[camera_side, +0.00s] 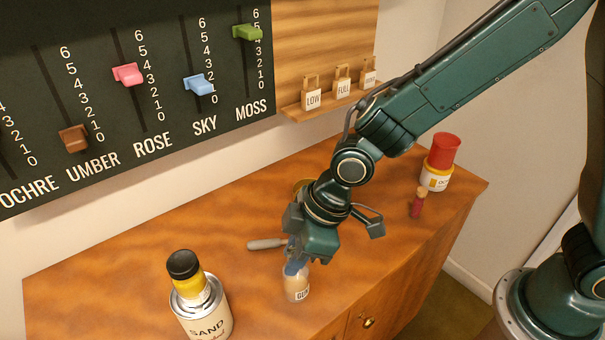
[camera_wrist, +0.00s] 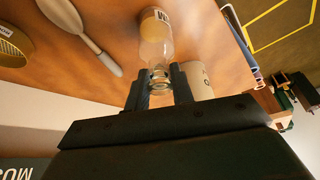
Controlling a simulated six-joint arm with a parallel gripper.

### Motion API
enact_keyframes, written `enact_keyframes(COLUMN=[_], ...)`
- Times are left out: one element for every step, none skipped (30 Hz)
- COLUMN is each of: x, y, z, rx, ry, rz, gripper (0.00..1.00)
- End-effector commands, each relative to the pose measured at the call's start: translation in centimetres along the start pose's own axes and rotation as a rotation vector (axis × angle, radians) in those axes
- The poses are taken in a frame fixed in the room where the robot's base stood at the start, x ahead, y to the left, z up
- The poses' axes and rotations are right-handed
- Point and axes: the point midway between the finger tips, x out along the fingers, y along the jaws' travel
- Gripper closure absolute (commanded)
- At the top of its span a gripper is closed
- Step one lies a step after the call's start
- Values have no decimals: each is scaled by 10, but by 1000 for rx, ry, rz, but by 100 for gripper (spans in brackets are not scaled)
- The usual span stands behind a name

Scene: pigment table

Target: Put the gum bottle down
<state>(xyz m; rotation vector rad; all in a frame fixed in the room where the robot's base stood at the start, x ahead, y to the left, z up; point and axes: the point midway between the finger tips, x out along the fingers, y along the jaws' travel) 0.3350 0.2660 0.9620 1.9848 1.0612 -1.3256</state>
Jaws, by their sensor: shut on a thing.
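The gum bottle (camera_side: 297,286), a small clear bottle with tan contents and a white label, is upright near the front edge of the table in the side view. My gripper (camera_side: 296,264) points down over it and is shut on its neck. In the wrist view the bottle (camera_wrist: 156,38) extends out from between the two dark fingers of my gripper (camera_wrist: 159,82). Whether its base touches the wood or hangs just above it, I cannot tell.
A SAND tin (camera_side: 203,312) with a black and yellow top stands left of the bottle. A spatula (camera_wrist: 84,36) lies behind it. A red-topped jar (camera_side: 438,164) and a small red-bodied stopper (camera_side: 417,203) stand to the right. Wood between them is clear.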

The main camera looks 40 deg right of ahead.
Motion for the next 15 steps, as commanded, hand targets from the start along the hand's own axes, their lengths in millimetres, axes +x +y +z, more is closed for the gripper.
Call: enact_keyframes(x=[1,2,1,1,1,1,1,1,1,1,1,1,1,1,0], y=[0,0,0,0,0,0,0,0,0,0,0,0,0,0,0], z=[1,1,1,1,1,1,1,1,1,1,1,1,1,0,0], rx=[0,0,0,0,0,0,0,0,0,0,0,0,0,0,0], ry=[-1,-1,-1,-1,-1,-1,-1,-1,-1,-1,-1,-1,-1,-1,0], rz=[0,0,0,0,0,0,0,0,0,0,0,0,0,0,0], gripper=[100,75,67,61,55,55,55,55,55,55,55,55,55,55,55])
